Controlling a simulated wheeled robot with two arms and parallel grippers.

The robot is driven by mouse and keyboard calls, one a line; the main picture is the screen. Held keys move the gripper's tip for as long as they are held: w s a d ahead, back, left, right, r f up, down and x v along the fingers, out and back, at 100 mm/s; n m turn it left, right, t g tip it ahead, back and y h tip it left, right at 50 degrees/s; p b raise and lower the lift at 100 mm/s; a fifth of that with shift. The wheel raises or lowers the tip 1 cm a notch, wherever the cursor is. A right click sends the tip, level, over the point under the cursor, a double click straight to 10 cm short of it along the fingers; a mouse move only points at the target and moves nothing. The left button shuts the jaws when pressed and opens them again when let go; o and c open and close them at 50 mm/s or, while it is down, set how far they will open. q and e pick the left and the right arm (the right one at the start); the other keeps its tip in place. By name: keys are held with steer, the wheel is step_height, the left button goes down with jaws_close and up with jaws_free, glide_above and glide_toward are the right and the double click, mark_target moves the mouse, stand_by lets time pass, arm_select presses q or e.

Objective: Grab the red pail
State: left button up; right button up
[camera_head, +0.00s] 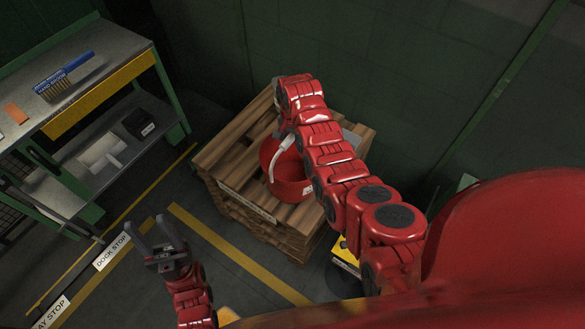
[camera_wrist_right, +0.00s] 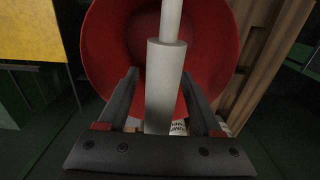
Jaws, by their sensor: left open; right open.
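The red pail (camera_head: 292,188) stands on a stack of wooden pallets (camera_head: 240,170), partly covered by my right arm in the head view. Its white grip and handle (camera_head: 276,160) rise along its left side. In the right wrist view the pail (camera_wrist_right: 105,45) fills the top, and its white grip (camera_wrist_right: 163,90) runs between the two fingers of my right gripper (camera_wrist_right: 160,80). The right gripper is open, with a gap on each side of the grip. In the head view the right gripper is hidden behind its arm. My left gripper (camera_head: 165,238) is open and empty above the floor at lower left.
A workbench (camera_head: 120,55) at upper left holds a blue-handled brush (camera_head: 64,75) and an orange block (camera_head: 15,113). Its lower shelf carries a black box (camera_head: 138,123). A dark green wall is behind the pallets.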

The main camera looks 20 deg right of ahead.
steer(key=shift+f, duration=0.2)
stand_by(0.3)
jaws_close()
stand_by(1.3)
